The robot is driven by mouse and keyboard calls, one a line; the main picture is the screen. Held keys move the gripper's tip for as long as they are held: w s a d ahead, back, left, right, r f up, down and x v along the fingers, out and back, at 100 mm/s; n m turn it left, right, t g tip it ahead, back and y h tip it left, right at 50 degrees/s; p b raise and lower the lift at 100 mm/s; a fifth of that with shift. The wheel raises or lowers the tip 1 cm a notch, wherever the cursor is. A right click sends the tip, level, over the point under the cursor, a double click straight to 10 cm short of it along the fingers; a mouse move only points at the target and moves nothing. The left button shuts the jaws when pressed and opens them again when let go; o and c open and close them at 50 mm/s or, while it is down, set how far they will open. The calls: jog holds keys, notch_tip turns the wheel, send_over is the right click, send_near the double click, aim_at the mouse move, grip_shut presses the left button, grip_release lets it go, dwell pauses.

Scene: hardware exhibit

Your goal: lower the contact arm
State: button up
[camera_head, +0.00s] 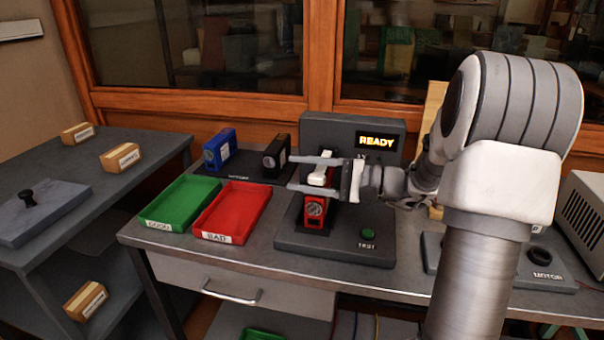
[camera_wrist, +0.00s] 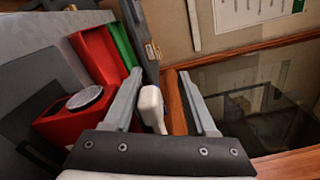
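The test stand (camera_head: 338,132) has a lit READY display (camera_head: 380,140) and a green TEST button (camera_head: 367,234). A red block with a round dial (camera_head: 315,212) sits in it; it also shows in the wrist view (camera_wrist: 62,120). The contact arm's white handle (camera_head: 318,178) stands up just above the red block. My gripper (camera_head: 291,172) is open, its fingers pointing left, one on each side of the handle. In the wrist view the handle (camera_wrist: 151,106) lies between my open fingers (camera_wrist: 160,76), with a gap visible at the right finger. Contact with the left finger is unclear.
A green GOOD tray (camera_head: 150,222) and a red tray (camera_head: 208,236) lie left of the stand. Behind them are a blue block (camera_head: 219,150) and a black block (camera_head: 277,156). A MOTOR panel (camera_head: 553,278) lies at the right. Wood-framed windows stand behind the bench.

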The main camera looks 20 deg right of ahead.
jog(key=p+v, duration=0.3)
jog(key=v, duration=1.4)
jog(key=shift+s+p, duration=0.2)
jog(key=shift+p, duration=0.1)
jog(key=shift+d, duration=0.1)
